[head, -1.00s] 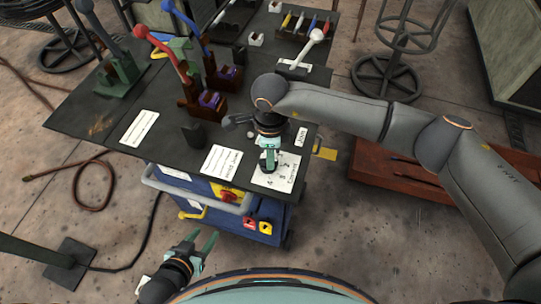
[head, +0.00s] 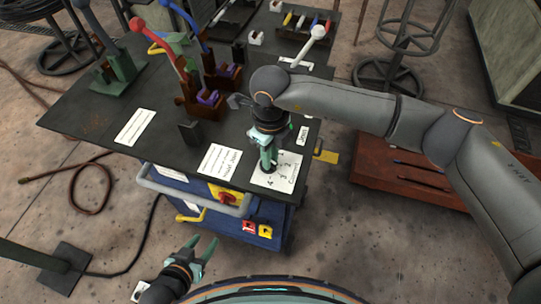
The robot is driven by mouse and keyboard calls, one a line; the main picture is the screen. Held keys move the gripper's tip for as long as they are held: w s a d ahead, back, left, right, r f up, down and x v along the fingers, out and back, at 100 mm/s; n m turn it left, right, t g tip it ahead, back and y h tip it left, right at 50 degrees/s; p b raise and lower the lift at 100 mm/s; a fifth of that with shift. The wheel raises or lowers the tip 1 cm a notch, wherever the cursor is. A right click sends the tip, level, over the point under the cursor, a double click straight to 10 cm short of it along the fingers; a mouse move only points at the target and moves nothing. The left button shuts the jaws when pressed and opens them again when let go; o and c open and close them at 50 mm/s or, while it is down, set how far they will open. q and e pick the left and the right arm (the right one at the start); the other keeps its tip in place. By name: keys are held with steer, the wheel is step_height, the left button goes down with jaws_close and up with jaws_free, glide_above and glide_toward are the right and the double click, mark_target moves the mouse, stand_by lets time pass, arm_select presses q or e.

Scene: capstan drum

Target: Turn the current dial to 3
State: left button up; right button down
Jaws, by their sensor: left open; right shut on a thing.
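The current dial's white plate (head: 287,172) lies on the front right corner of the dark bench top, with numerals on it. My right gripper (head: 268,164) points down over the plate and is shut on the dial's knob, which is mostly hidden by the fingers. The knob's pointing direction cannot be made out. My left gripper (head: 204,247) is open and empty, low in front of the blue cabinet and well away from the dial.
Levers with red (head: 139,24) and blue handles stand at the back left of the bench (head: 75,118). A white-knobbed lever (head: 318,32) stands behind my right arm. A blue cabinet (head: 240,222) with a red switch (head: 225,196) is below. White label cards lie on the bench.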

stand_by(0.5)
steer(key=c, duration=0.8)
jaws_free()
step_height(320, 180, up, 13)
steer(key=b, duration=0.1)
steer(key=shift+f, duration=0.2)
steer(key=shift+s, duration=0.1)
